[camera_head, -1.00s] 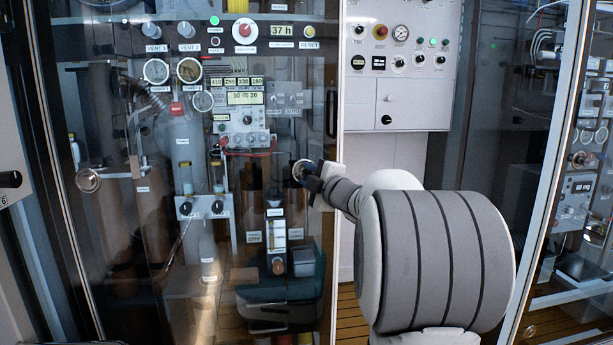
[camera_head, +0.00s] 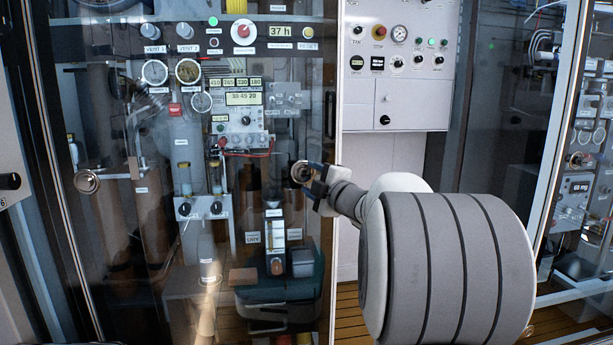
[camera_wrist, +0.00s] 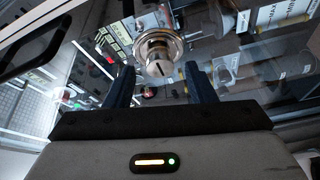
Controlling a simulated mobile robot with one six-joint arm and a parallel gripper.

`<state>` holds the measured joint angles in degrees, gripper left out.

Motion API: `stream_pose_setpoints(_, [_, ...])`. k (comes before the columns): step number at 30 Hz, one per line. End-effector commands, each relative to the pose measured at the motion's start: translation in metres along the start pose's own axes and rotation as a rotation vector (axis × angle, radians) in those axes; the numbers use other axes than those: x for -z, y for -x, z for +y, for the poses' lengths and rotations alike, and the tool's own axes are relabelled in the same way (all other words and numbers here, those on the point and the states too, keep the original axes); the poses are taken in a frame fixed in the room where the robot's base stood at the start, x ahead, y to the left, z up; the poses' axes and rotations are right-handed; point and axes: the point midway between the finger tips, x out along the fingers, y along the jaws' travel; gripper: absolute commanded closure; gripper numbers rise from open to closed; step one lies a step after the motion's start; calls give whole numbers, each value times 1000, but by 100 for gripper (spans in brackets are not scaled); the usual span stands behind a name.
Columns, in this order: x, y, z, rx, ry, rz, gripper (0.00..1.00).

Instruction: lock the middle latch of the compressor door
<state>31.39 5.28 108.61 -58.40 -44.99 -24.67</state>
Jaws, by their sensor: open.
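The middle latch of the glass compressor door is a round metal knob (camera_head: 299,171) on the door's right side. In the wrist view the latch (camera_wrist: 158,52) shows a round base and a knob with a dark slot, running nearly up and down in that picture. My gripper (camera_head: 311,180) is just right of and below the latch in the head view. I cannot tell whether a finger touches the latch.
A black vertical door handle (camera_head: 330,114) is above the latch; it also shows in the wrist view (camera_wrist: 38,38). Another round latch (camera_head: 87,181) is at the door's left. A white control panel (camera_head: 397,65) stands to the right. Gauges and equipment sit behind the glass.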

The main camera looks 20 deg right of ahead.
Motion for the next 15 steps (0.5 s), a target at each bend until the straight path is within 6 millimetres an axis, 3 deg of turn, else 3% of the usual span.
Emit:
stream_pose_setpoints(6, [0,37,2,0,2,-2,50])
stream_pose_setpoints(15, [0,51,0,0,1,1,50])
